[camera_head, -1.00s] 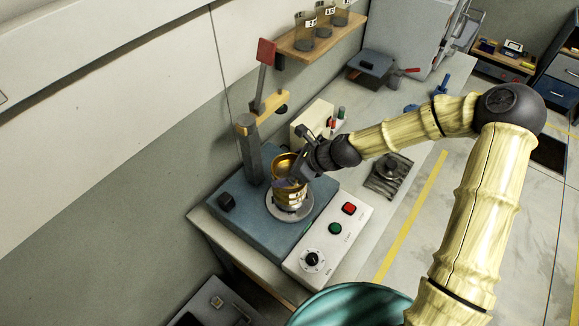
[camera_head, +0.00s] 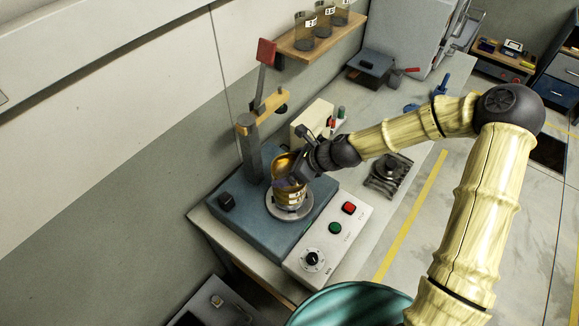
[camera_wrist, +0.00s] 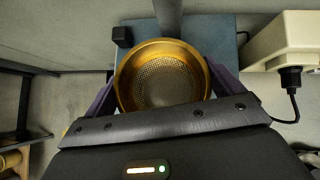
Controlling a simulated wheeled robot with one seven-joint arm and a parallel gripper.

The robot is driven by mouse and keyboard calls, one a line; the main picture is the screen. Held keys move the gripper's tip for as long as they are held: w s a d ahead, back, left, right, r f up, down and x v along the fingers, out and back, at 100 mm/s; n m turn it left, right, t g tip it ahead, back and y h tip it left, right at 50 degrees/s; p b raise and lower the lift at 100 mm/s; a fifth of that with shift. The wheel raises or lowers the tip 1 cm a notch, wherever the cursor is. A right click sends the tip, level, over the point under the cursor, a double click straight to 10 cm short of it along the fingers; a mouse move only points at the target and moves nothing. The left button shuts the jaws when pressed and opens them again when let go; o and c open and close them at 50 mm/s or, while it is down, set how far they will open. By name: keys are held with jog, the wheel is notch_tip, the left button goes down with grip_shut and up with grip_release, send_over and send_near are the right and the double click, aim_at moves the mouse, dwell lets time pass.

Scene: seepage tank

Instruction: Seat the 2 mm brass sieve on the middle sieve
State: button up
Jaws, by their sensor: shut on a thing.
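The 2 mm brass sieve (camera_head: 283,161) is a round gold pan, and its mesh floor shows from above in the wrist view (camera_wrist: 163,82). My gripper (camera_head: 290,173) is shut on it, with one purple finger on each side in the wrist view (camera_wrist: 163,90). In the head view the sieve looks tilted, its inside turned toward the camera. Below it the brass sieve stack (camera_head: 290,199), with pale labels, stands on the shaker's round plate (camera_head: 291,213). The middle sieve is part of this stack, partly hidden by the held sieve and gripper. I cannot tell whether they touch.
The blue shaker base (camera_head: 238,190) has an upright post (camera_head: 252,155) with a clamp arm and red-ended lever behind the stack. A white panel with red and green buttons (camera_head: 335,228) is in front. A cream box (camera_head: 312,121) stands behind, right of the post.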

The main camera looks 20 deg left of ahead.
jog(key=shift+f+b, duration=0.65)
jog(key=shift+f, duration=0.35)
jog(key=o, duration=0.7)
jog(key=shift+o, duration=0.2)
jog(key=shift+r, duration=0.1)
jog(key=b+v, duration=0.2)
jog(key=v, duration=1.5)
jog(key=shift+d+b, duration=0.15)
jog(key=shift+b, duration=0.25)
